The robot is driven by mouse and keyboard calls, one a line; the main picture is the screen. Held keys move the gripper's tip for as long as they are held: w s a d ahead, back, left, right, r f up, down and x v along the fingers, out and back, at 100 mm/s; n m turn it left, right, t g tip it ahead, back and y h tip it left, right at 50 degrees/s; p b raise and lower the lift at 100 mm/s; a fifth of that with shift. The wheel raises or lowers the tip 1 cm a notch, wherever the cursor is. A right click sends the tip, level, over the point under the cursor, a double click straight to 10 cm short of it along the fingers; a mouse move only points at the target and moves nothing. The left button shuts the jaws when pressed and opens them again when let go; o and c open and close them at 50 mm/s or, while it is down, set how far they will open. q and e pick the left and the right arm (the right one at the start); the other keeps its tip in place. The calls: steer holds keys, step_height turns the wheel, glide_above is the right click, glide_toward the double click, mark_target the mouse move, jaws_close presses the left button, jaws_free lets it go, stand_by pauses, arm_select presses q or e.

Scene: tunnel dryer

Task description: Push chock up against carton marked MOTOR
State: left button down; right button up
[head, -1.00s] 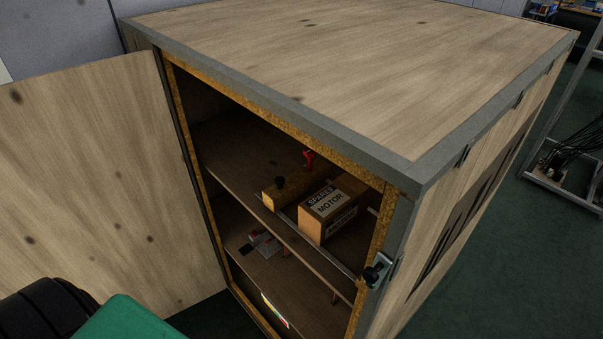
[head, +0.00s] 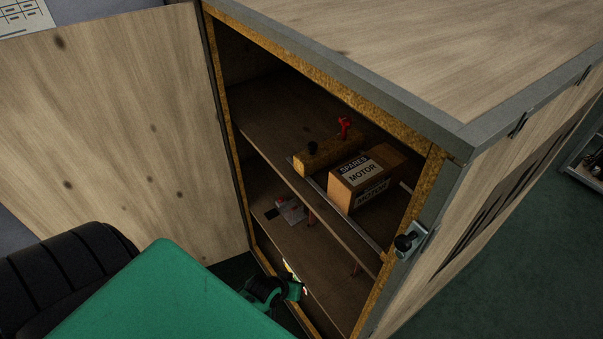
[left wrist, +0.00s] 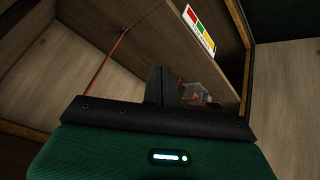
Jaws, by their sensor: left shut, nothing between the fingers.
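The carton marked MOTOR (head: 341,191) stands on the upper shelf inside the open wooden cabinet, its label also reading SPARES. The chock, a yellowish wooden block with a black knob (head: 318,161), lies just left of the carton on the same shelf. I cannot tell whether a narrow gap separates them. My left gripper (head: 296,291) is low in front of the cabinet opening, below the upper shelf and away from both. In the left wrist view its black fingers (left wrist: 161,84) are together and empty. My right gripper is not in view.
A red handle (head: 345,127) rises behind the chock. The upper shelf (head: 262,125) is bare at left. The lower shelf (head: 295,232) holds a small grey and red item (head: 290,210). The open door (head: 120,130) stands left; a latch (head: 412,239) sits on the right frame.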

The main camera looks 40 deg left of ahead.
arm_select(q)
steer(key=w+r+n+t, duration=0.2)
steer(key=w+r+t, duration=0.1)
steer(key=r, duration=1.7)
steer(key=n+t+y, duration=0.3)
steer(key=n+t, duration=0.5)
steer(key=n, duration=0.4)
glide_toward(301, 154)
steer(key=w+a+r, duration=0.1)
steer(key=a+r, duration=0.3)
steer(key=w+p, duration=0.1)
steer(key=w, duration=0.2)
steer(key=w+d+p, duration=0.1)
steer(key=w, duration=0.2)
steer(key=w+d+p, duration=0.1)
steer(key=w, duration=0.2)
steer(key=shift+w+f, duration=0.1)
steer(key=shift+d+p, duration=0.35)
steer(key=shift+d, duration=0.1)
steer(key=shift+f, duration=0.15)
